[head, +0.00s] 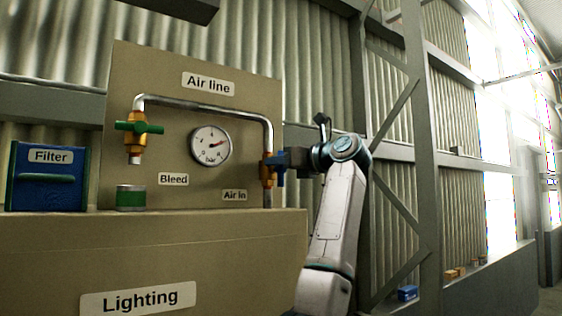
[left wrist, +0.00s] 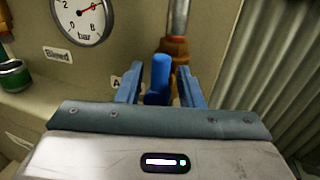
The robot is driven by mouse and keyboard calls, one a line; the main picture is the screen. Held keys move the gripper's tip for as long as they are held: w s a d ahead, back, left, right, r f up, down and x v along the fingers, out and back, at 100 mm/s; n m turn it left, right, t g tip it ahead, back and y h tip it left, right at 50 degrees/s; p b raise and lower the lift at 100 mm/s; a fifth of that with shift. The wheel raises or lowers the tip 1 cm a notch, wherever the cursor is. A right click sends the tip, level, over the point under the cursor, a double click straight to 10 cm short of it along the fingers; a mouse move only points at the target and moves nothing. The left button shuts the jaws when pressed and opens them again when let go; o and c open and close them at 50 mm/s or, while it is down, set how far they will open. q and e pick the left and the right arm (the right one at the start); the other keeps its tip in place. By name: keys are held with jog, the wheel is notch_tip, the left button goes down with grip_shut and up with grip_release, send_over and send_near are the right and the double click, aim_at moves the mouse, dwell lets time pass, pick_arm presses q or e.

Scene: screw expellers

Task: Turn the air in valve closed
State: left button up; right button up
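The Air in valve is a brass body (head: 267,175) on the right end of the metal pipe, above the "Air in" label (head: 234,195). In the left wrist view its brass (left wrist: 176,48) sits under the pipe, and its blue handle (left wrist: 160,76) stands up toward the camera. My left gripper (left wrist: 161,84) has its two blue fingers apart, one on each side of the handle. Small gaps seem to show between handle and fingers; contact cannot be told. In the head view the left gripper (head: 283,163) is at the valve and partly hides it. My right gripper is not in view.
A pressure gauge (head: 211,146) with a red needle is left of the valve. The bleed valve (head: 138,128) has a green handle, with a green-banded can (head: 131,197) below. A blue Filter box (head: 48,177) stands far left. The tan cabinet (head: 200,245) carries the panel.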

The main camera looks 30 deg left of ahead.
pick_arm(q)
grip_shut()
jog(key=m, duration=0.3)
jog(key=shift+w+d+y, duration=0.1)
jog(key=shift+w+y, duration=0.1)
jog(key=shift+y, duration=0.2)
jog(key=m+t+b, duration=0.1)
jog(key=m+b, duration=0.1)
jog(key=m, duration=0.4)
jog(key=f+m+t+b, duration=0.1)
jog(key=m+t+b, duration=0.1)
jog(key=m, duration=0.4)
jog(key=w+m+t+b, duration=0.1)
jog(key=m+t+b, duration=0.1)
jog(key=m, duration=0.3)
jog(key=shift+d+f+m+y+b, duration=0.25)
jog(key=shift+f+m+y+b, duration=0.1)
jog(key=shift+m+y+b, duration=0.1)
jog(key=shift+w+t, duration=0.1)
jog(key=shift+t, duration=0.2)
